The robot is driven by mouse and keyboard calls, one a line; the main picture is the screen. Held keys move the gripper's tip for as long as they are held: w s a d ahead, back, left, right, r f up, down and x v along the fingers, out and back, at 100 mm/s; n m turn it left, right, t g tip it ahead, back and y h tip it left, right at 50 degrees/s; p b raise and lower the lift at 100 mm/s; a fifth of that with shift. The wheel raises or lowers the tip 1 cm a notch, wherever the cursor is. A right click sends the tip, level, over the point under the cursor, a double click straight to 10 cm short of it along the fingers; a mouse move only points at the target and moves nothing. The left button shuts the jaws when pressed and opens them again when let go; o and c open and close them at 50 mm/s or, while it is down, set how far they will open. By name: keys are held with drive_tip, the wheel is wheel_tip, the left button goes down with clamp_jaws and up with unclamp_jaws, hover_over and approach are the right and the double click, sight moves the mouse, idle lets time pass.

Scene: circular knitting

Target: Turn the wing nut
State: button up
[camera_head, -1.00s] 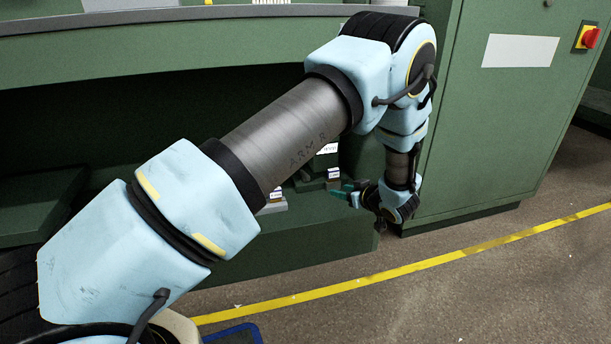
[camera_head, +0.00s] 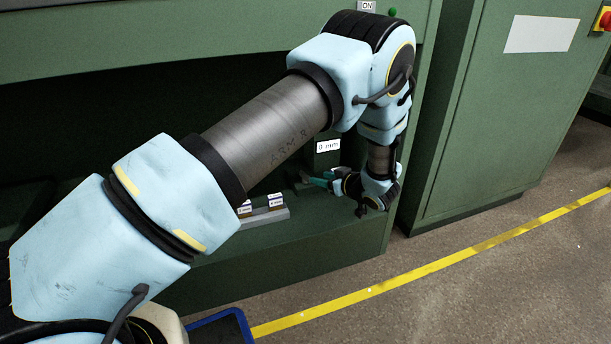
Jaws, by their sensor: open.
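My gripper (camera_head: 318,181) has teal fingers pointing left into the recess under the green machine's top. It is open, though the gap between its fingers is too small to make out. A small dark part (camera_head: 293,178) lies just left of the fingertips; I cannot tell whether it is the wing nut or whether the fingers touch it. A white label reading "0 mm" (camera_head: 328,146) sits just above the gripper. My arm crosses the middle of the view and hides part of the recess.
A grey block (camera_head: 265,216) with small labelled pieces lies on the green ledge, left of my gripper. A green cabinet (camera_head: 500,110) stands close on the right. A blue-rimmed tray (camera_head: 222,322) is at the bottom. The floor beyond the yellow line (camera_head: 430,264) is clear.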

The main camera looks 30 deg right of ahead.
sight(306, 174)
drive_tip(key=b+x, duration=0.3)
drive_tip(key=x, duration=0.4)
drive_tip(key=shift+w+f, duration=0.2)
drive_tip(key=shift+w+a+f, duration=0.1)
drive_tip(key=shift+w+f, duration=0.05)
drive_tip(key=shift+w, duration=0.45)
drive_tip(key=shift+c, duration=0.3)
clamp_jaws()
